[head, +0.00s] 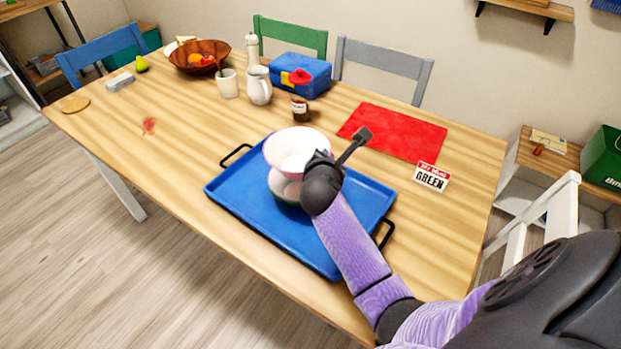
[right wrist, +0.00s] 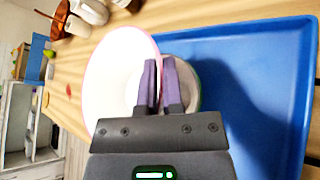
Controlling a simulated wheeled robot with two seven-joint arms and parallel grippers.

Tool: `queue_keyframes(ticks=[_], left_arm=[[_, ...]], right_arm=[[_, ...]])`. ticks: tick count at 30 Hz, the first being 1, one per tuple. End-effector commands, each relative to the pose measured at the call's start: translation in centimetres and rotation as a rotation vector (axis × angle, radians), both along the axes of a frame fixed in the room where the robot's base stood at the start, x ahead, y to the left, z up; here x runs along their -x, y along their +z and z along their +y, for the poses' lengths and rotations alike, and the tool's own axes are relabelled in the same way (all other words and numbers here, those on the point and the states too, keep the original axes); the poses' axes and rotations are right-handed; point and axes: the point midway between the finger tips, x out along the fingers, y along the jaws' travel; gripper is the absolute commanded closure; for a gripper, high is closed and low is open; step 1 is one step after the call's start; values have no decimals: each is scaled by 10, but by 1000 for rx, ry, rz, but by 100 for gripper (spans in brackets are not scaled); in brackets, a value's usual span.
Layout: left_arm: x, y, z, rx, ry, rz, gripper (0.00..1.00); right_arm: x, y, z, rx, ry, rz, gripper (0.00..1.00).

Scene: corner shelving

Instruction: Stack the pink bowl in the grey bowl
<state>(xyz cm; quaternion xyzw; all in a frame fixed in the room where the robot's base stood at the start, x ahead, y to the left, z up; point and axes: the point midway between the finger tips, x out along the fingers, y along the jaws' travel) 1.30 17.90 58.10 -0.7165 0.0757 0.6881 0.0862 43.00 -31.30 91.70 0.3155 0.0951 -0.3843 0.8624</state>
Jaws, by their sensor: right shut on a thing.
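The pink bowl (head: 296,145), white inside with a pink rim, is held by my right gripper (head: 318,166) above the blue tray. The right wrist view shows both fingers (right wrist: 159,75) shut at the edge of the pink bowl (right wrist: 112,85), which is tilted in that view. A pale bowl, apparently the grey bowl (head: 286,190), is directly below it on the tray and partly covered by it. It also shows behind the fingers in the right wrist view (right wrist: 189,88). Whether the two bowls touch is hidden. My left gripper is out of view.
The blue tray (head: 245,203) has black handles and lies on the wooden table (head: 130,165). A red mat (head: 405,132) and a small sign (head: 432,177) lie to the right. A jar (head: 300,109), pitcher (head: 258,86) and blue box (head: 285,78) stand behind.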

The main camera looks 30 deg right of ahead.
Motion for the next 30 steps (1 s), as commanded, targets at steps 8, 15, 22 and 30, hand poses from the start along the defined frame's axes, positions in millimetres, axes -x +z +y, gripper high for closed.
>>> queue_keyframes(ticks=[8, 15, 22, 30], left_arm=[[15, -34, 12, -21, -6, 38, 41], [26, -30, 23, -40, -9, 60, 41], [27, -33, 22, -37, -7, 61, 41], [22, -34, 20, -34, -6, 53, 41]], right_arm=[[0, -55, 0, 1, 0, 1, 100], [0, -51, 0, 1, 1, -2, 100], [0, -58, 0, 0, 0, -2, 100], [0, -62, 0, 0, 0, 0, 79]])
